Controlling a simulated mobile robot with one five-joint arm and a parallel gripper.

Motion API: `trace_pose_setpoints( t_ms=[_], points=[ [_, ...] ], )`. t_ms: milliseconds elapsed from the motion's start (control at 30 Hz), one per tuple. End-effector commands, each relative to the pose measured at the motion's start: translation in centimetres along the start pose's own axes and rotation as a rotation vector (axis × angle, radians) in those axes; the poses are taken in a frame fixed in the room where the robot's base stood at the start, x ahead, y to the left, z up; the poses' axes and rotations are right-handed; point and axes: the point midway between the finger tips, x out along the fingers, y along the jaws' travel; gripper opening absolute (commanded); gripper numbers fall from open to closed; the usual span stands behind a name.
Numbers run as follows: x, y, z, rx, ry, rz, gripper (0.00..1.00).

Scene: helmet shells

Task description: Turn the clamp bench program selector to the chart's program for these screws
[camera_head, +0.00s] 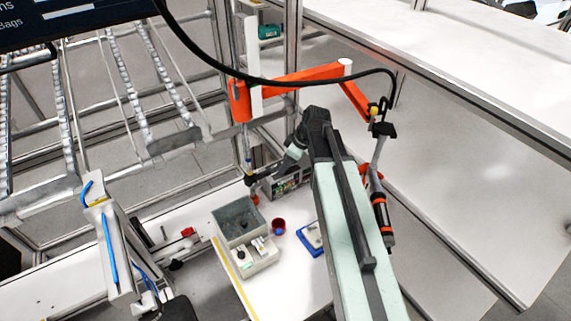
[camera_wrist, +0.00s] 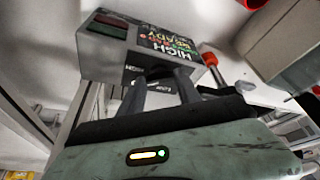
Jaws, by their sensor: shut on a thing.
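The clamp bench control box (camera_wrist: 112,42) is grey, with a dark display and a coloured text label; "HIGH" and "READY" can be made out. It also shows in the head view (camera_head: 292,182), partly behind my arm. No readable program chart or screws are distinguishable.
An orange arm (camera_head: 300,78) with a hanging screwdriver (camera_head: 380,205) stands behind and right of my arm. A black cable crosses above.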

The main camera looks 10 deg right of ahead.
Motion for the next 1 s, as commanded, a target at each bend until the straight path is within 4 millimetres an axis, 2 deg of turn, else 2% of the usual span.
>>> trace_pose_setpoints(
  t_ms=[100,367,400,467,800,1000],
  points=[
    [0.0,-0.4,0.1,0.061,-0.002,0.021,0.00],
    [0.0,-0.3,0.1,0.071,-0.002,0.023,0.00],
    [0.0,-0.3,0.1,0.071,-0.002,0.023,0.48],
    [0.0,-0.3,0.1,0.071,-0.002,0.023,0.62],
    [-0.2,-0.2,0.1,0.071,-0.001,0.027,0.62],
    [-2.7,-0.3,-0.1,0.072,0.000,0.027,0.62]
  ],
)
